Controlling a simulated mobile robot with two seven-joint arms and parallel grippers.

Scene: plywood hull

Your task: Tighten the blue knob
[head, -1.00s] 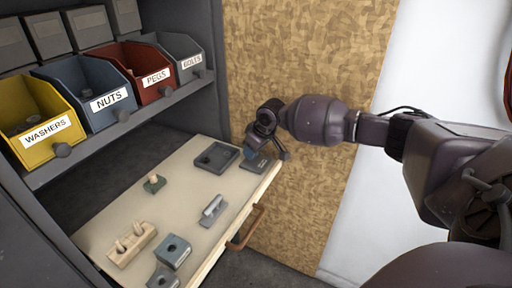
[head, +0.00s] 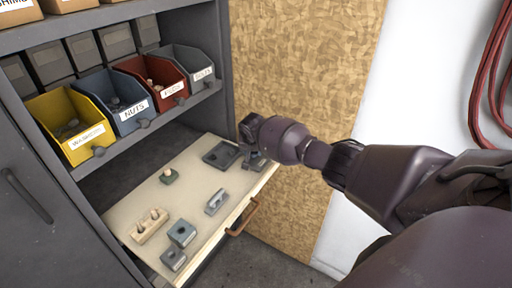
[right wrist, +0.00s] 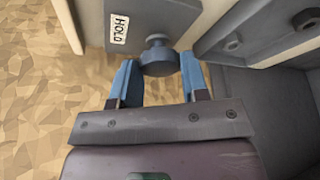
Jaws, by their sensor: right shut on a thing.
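In the head view my right gripper (head: 252,150) is at the far right corner of the pull-out board, over a grey fixture (head: 258,163). The knob is hidden there behind the gripper. My left gripper is not in view.
The pull-out board (head: 190,199) holds a dark tray (head: 221,155), a grey handled piece (head: 215,202), a peg block (head: 149,226) and blue-grey blocks (head: 182,233). Yellow (head: 77,126), blue, red and grey bins stand on the shelf to the left. A plywood wall (head: 300,75) stands behind.

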